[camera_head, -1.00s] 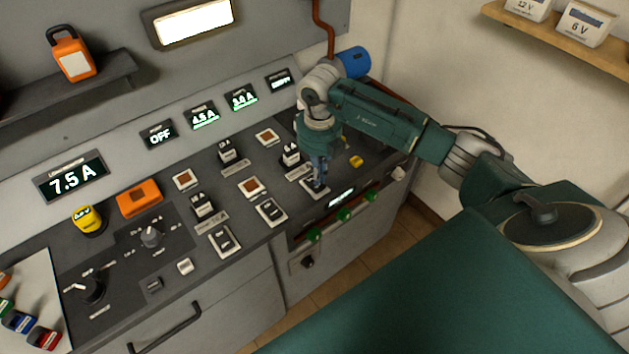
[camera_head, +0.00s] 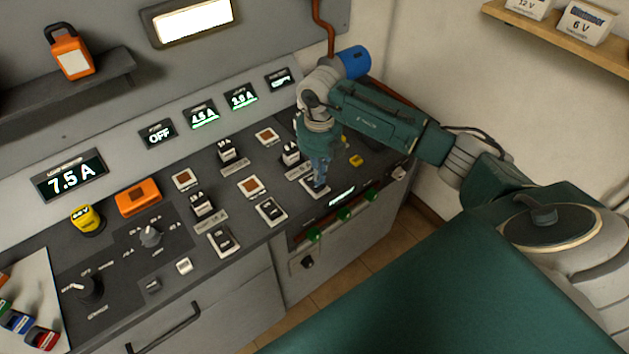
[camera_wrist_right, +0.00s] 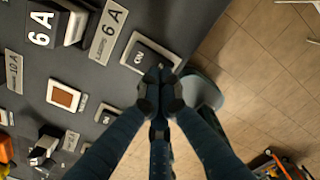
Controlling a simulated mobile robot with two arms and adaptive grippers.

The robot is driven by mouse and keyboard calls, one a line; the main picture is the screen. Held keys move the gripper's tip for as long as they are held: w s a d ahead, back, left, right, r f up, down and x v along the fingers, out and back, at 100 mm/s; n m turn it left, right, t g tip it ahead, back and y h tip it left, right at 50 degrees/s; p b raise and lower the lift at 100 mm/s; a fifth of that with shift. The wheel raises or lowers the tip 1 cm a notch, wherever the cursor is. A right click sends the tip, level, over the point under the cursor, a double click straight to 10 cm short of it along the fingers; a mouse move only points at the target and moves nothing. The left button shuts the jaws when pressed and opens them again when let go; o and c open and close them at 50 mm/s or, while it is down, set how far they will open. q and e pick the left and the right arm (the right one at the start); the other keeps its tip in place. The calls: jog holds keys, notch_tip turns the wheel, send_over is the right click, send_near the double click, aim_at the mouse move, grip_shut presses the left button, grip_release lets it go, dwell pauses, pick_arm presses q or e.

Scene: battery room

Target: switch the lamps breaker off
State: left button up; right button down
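My right gripper (camera_head: 320,188) is at the far right rocker switch (camera_head: 313,193) on the dark console top. In the right wrist view its fingertips (camera_wrist_right: 160,88) are together, with nothing seen between them. They are over the near edge of that rocker switch (camera_wrist_right: 146,56), partly covering it; I cannot tell whether they touch it. My left gripper is not in view.
More rocker switches, such as the middle one (camera_head: 271,210) and the left one (camera_head: 223,239), line the console's front edge. A load display (camera_head: 71,176) reads 7.5 A. Green-knobbed fittings (camera_head: 343,214) sit on the front below. Open floor (camera_head: 345,275) lies in front.

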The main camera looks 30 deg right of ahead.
jog(key=shift+s+f+b, duration=0.1)
jog(key=shift+f+b, duration=0.55)
jog(key=shift+f, duration=0.2)
jog(key=shift+r, duration=0.15)
jog(key=shift+r+p, duration=0.8)
jog(key=shift+r, duration=0.05)
jog(key=shift+r+p, duration=1.65)
jog(key=shift+r, duration=0.9)
